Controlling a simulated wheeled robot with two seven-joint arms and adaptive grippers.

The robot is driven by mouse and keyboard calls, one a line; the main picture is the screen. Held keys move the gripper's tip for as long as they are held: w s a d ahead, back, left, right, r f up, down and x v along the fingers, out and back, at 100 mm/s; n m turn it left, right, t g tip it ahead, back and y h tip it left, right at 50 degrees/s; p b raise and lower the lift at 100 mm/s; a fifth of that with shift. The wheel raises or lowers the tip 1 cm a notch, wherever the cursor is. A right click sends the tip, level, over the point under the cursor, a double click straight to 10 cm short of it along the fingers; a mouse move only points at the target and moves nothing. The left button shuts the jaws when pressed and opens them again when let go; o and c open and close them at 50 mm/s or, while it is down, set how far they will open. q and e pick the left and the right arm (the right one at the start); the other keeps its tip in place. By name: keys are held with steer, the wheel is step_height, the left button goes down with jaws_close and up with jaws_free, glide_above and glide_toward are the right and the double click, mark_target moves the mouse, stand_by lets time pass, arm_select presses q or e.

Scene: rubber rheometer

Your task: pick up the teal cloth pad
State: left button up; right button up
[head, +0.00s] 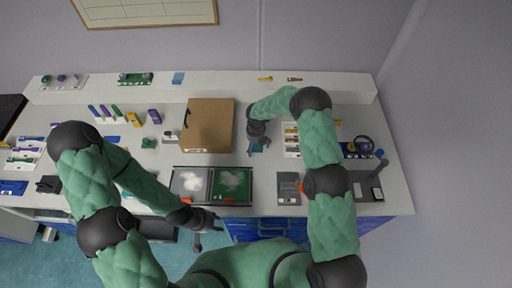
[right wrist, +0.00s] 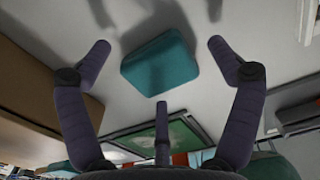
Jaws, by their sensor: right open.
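The teal cloth pad (right wrist: 160,62) lies on the white tabletop in the right wrist view, a small block with rounded edges. In the head view it shows only in part, as a small teal patch (head: 257,148) under my right gripper (head: 259,145). My right gripper (right wrist: 160,75) is open, and its fingers stand apart on both sides of the pad, with no contact visible. My left gripper (head: 206,228) is at the front edge of the table, well away from the pad. Whether it is open or shut is unclear.
A cardboard box or folder (head: 209,125) lies left of the pad. A black-rimmed tray (head: 211,199) with white material and a green panel is nearer the front. A grey device (head: 288,188) and a rack (head: 291,139) are to the right. Bare tabletop surrounds the pad.

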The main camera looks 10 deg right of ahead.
mark_target(256, 145)
steer(key=c, duration=1.1)
steer(key=shift+c, duration=0.2)
steer(key=shift+r, duration=0.5)
step_height(256, 145, up, 2)
steer(key=shift+w+r+b, duration=0.1)
steer(key=shift+r+b, duration=0.05)
steer(key=shift+b, duration=0.15)
steer(key=s+a+r, duration=0.9)
steer(key=a, duration=0.1)
steer(key=shift+s+r+b, duration=0.3)
steer(key=shift+s+r, duration=0.05)
steer(key=shift+s, duration=0.05)
steer(key=shift+o, duration=0.2)
steer(key=shift+a, duration=0.1)
